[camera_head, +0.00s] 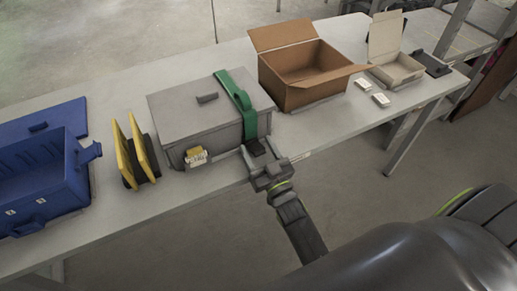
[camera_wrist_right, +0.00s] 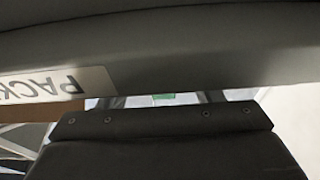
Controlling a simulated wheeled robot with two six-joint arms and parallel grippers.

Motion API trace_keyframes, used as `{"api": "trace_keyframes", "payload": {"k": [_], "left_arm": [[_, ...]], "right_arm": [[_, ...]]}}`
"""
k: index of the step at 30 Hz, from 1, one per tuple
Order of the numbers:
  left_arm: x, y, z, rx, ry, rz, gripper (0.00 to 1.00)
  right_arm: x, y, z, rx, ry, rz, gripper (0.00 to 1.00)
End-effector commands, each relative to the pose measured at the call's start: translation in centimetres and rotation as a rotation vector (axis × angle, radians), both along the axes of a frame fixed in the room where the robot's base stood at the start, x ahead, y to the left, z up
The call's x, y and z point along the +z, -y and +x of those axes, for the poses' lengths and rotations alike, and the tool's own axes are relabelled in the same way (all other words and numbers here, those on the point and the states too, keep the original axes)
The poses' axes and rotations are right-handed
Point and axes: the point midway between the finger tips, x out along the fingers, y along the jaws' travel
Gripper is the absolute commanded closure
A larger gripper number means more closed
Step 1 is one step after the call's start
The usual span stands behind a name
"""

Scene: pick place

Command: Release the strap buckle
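A grey lidded case (camera_head: 195,112) stands on the table with its lid down. A green strap (camera_head: 238,95) runs over its lid and down its front near the right end. A dark buckle (camera_head: 256,145) sits at the strap's lower front end. My right gripper (camera_head: 260,152) is at the front of the case, its fingers apart on either side of the buckle; contact cannot be told. In the right wrist view a small bit of green strap (camera_wrist_right: 163,99) shows between the fingers, and the buckle is hidden. My left gripper is not in view.
The grey table (camera_head: 90,237) has a front edge close under my right gripper. A blue crate (camera_head: 45,185) and yellow-edged panels (camera_head: 135,152) stand left of the case. An open cardboard box (camera_head: 305,75) and a cream box (camera_head: 397,68) stand right.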

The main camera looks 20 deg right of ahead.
Motion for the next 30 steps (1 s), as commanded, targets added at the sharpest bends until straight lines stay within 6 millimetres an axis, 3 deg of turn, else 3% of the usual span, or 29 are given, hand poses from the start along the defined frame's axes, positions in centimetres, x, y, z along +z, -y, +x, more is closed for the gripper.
{"api": "trace_keyframes", "payload": {"k": [6, 11, 30], "left_arm": [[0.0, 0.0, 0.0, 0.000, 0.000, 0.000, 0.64], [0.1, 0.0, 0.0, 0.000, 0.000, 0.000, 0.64], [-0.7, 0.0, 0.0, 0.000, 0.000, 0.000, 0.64]], "right_arm": [[-0.1, 0.0, -0.3, 0.000, -0.001, 0.000, 0.41], [-0.7, 0.1, -2.1, -0.002, -0.005, -0.002, 0.41], [-4.0, 0.5, -14.9, -0.001, -0.003, 0.000, 0.41]]}}
